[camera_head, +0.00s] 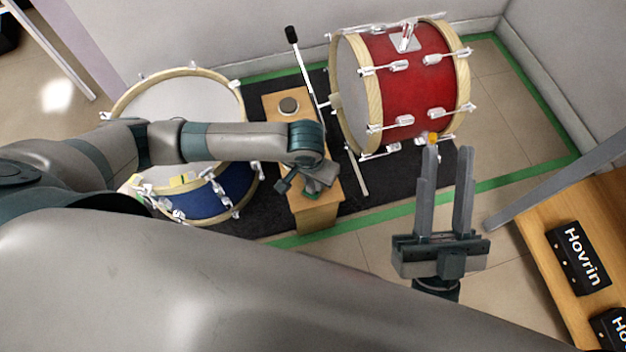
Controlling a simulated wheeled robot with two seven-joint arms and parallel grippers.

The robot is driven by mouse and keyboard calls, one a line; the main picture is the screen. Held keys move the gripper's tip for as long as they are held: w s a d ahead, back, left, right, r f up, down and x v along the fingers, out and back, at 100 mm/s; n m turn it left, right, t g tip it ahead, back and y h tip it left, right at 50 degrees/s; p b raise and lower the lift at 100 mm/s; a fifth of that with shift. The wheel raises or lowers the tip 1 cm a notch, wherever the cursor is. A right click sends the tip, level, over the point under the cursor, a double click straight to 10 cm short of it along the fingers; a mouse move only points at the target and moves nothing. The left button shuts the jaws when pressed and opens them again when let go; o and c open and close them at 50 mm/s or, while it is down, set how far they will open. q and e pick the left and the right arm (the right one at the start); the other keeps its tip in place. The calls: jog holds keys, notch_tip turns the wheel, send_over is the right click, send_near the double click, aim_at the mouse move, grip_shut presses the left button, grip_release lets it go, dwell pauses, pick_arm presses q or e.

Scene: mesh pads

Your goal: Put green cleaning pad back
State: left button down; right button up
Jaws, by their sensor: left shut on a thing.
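My left gripper (312,186) reaches in from the left over the near part of a wooden box (318,218). It is shut on a small green thing, which looks like the green cleaning pad (308,194). Most of the pad is hidden by the gripper, and I cannot tell whether it touches the box top.
A red drum (412,80) lies on its side at the back. A blue drum (205,200) with yellow pieces (183,180) by its rim stands left, partly behind my arm. A wooden shelf (540,245) with black Hovrin boxes (580,258) is at right.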

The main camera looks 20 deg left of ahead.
aim_at(313, 184)
dwell(0.3)
pick_arm(q)
jog(key=c, duration=1.6)
grip_release()
pick_arm(e)
jog(key=shift+a+f, duration=0.1)
jog(key=shift+f, duration=0.05)
jog(key=shift+s, duration=0.1)
